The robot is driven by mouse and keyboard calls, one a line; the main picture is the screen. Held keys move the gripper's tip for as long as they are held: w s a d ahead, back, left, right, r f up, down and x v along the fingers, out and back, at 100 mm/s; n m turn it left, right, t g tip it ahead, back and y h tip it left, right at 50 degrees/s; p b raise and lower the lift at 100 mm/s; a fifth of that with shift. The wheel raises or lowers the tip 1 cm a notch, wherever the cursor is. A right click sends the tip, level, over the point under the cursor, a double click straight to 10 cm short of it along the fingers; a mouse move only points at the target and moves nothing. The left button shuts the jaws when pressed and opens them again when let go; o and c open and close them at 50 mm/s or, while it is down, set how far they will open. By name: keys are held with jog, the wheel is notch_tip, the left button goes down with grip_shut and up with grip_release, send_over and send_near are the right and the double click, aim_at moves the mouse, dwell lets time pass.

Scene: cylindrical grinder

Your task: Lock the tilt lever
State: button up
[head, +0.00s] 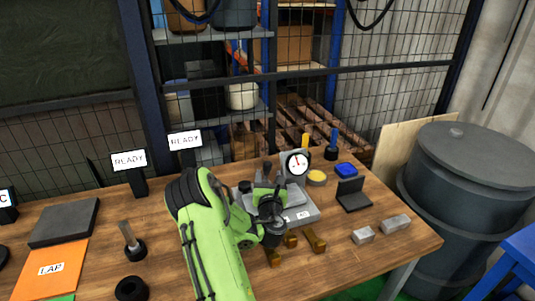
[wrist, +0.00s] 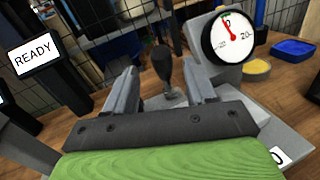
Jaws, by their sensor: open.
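A lever with a black knob (wrist: 163,66) stands upright on the grey grinder fixture, and I take it to be the tilt lever. It lies between and beyond the fingertips of my open gripper (wrist: 160,78), with no contact visible. In the head view a dark knob (head: 267,167) rises at the back of the grey fixture (head: 303,215), just past my green wrist. My arm covers much of the fixture there, and the fingertips are hard to make out.
A round dial gauge (head: 298,162) stands close right of the lever; it also shows in the wrist view (wrist: 228,36). READY signs (head: 184,139) stand behind. Brass blocks (head: 315,240) and metal blocks (head: 395,223) lie in front and right. A black angle plate (head: 352,195) is at right.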

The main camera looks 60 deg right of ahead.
aim_at(268, 166)
jog(key=p+x, duration=0.2)
jog(key=x, duration=0.1)
jog(key=p+x, duration=0.3)
jog(key=shift+w+d+r, duration=0.1)
jog(key=shift+d+r, duration=0.15)
jog(key=shift+d, duration=0.05)
jog(key=shift+w+d+f, duration=0.2)
jog(key=shift+d, duration=0.15)
grip_shut()
